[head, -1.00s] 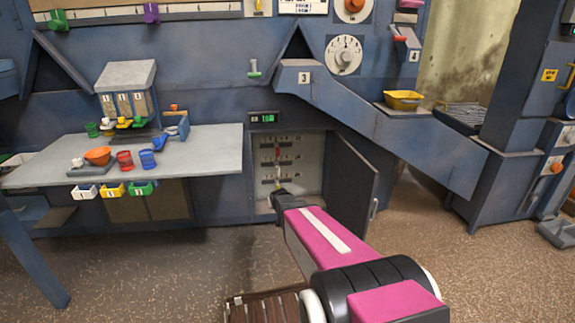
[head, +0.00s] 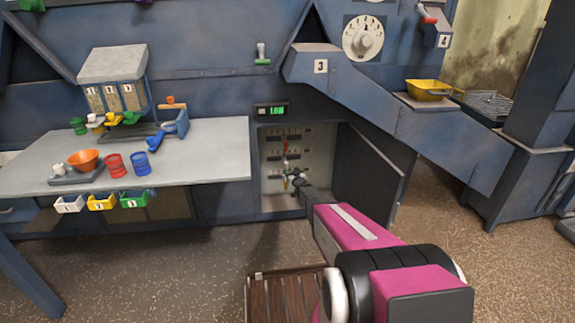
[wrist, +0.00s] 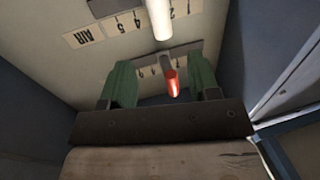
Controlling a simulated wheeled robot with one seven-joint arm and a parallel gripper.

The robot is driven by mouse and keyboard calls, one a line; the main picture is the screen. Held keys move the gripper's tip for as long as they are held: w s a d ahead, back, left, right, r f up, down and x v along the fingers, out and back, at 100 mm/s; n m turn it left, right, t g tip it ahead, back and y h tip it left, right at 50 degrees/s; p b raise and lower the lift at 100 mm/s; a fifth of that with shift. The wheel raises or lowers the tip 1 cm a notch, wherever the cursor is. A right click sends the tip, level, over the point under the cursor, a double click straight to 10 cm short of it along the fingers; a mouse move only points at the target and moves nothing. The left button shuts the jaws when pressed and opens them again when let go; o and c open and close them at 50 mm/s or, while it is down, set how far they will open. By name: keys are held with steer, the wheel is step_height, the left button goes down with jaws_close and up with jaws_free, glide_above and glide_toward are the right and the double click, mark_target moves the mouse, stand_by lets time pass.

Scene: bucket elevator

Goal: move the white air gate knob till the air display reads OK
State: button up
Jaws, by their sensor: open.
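The white air gate knob (wrist: 158,18) shows at the top of the wrist view, in front of a scale strip with an upside-down AIR label (wrist: 85,37). My gripper (wrist: 162,80) is open, with green fingers spread to either side of a red knob (wrist: 173,84) in the picture. I cannot tell whether they touch it. The white knob lies beyond the fingertips, outside the grasp. In the head view my gripper (head: 292,182) is inside the open cabinet (head: 310,150). A small display (head: 271,111) above the cabinet glows green; its text is too small to read surely.
The cabinet door (head: 370,175) stands open on the right, close to my arm. A grey worktable (head: 215,155) with cups and bins is to the left. A slanted chute (head: 420,125) runs above the door.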

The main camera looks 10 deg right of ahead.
mark_target(287, 165)
steer(key=w, duration=0.3)
steer(key=w+a, duration=0.1)
steer(key=w, duration=0.2)
steer(key=w+a, duration=0.1)
steer(key=w, duration=0.2)
